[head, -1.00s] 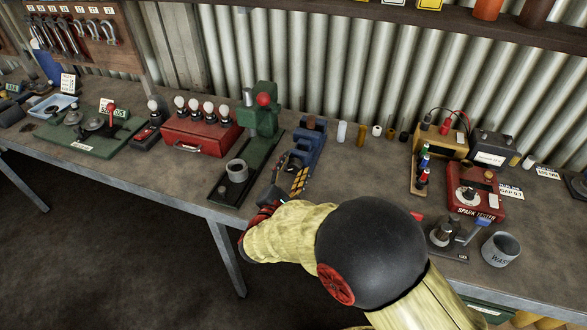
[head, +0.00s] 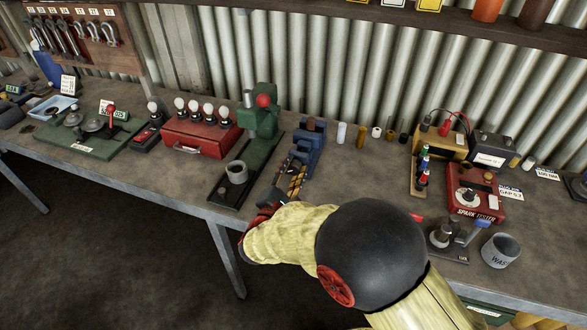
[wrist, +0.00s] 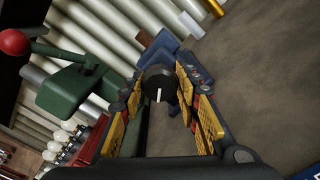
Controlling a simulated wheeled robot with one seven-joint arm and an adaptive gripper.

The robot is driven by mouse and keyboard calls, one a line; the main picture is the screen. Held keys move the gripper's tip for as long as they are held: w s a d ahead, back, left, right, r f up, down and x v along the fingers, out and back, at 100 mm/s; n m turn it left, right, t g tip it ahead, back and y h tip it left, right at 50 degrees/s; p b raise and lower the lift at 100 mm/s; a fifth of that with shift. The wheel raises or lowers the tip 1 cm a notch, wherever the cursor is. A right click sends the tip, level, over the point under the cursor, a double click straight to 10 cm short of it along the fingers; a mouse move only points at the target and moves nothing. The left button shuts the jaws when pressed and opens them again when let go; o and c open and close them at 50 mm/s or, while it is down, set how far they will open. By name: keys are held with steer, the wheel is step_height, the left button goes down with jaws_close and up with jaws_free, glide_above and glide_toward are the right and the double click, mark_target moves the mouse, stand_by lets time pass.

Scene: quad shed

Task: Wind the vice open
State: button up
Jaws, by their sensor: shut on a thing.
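The blue vice (head: 312,146) stands on the bench just right of the green press. Its blue body also shows behind the knob in the wrist view (wrist: 165,45). A round black knob (wrist: 158,82) with a white mark line sits at the vice's near end, between my fingers. The white line points down in the wrist view. My gripper (head: 297,180) reaches the near end of the vice and is shut on the knob; its yellow-padded fingers lie either side of it (wrist: 165,95). The vice jaws' gap is too small to tell.
A red box with bulbs (head: 195,140) is farther left. The red spark tester (head: 475,192) stands right. Bare bench (head: 370,170) lies right of the vice.

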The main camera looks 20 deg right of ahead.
steer(key=shift+n+p, duration=0.3)
steer(key=shift+c, duration=0.2)
steer(key=n+p, duration=0.5)
steer(key=shift+r, duration=0.15)
steer(key=n+p, duration=0.3)
steer(key=shift+n, duration=0.4)
steer(key=shift+n+p, duration=1.3)
steer(key=shift+n, duration=0.1)
steer(key=o, duration=1.2)
steer(key=shift+c, duration=0.2)
steer(key=shift+s+a+f, duration=0.1)
steer(key=shift+f, duration=0.1)
